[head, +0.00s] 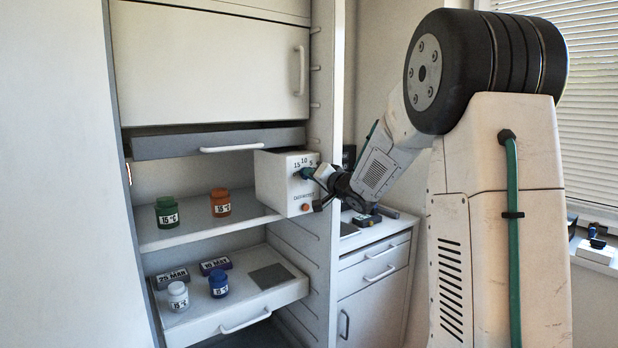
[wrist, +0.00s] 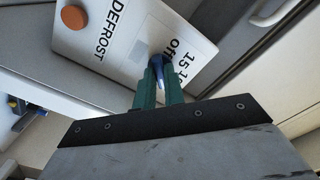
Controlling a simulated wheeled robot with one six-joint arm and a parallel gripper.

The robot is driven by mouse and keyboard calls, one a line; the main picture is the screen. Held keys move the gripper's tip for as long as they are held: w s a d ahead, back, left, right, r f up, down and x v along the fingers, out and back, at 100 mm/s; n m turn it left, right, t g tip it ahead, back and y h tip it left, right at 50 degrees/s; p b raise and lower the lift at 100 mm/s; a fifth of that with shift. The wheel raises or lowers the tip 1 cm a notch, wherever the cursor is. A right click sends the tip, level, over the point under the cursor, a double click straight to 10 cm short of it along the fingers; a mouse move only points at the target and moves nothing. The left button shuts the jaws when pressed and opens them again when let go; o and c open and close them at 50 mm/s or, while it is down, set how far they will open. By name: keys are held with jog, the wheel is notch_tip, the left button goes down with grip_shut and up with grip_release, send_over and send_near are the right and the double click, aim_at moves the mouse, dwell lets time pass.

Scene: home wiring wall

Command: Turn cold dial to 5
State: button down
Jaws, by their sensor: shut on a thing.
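The cold dial (wrist: 157,61) is a small blue knob on the face of a white control box (head: 275,183). In the head view the numbers 15, 10 and 5 run along the top of that face. In the wrist view "off", 15 and part of another number show beside the dial. My gripper (head: 309,173) reaches the box from the right. Its green fingers (wrist: 159,84) are shut on the dial and hide much of it. I cannot tell which number the dial points at.
An orange button (head: 305,208) sits below the dial, by the word DEFROST. Left of the box, a shelf holds a green jar (head: 167,212) and an orange jar (head: 220,202). A lower drawer holds a white jar (head: 178,296), a blue jar (head: 218,283) and dated blocks (head: 173,278).

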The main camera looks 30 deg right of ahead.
jog(key=shift+f, duration=0.35)
jog(key=shift+a, duration=0.1)
jog(key=c, duration=1.5)
grip_release()
jog(key=shift+r, duration=0.15)
jog(key=s, duration=0.7)
jog(key=shift+s, duration=0.4)
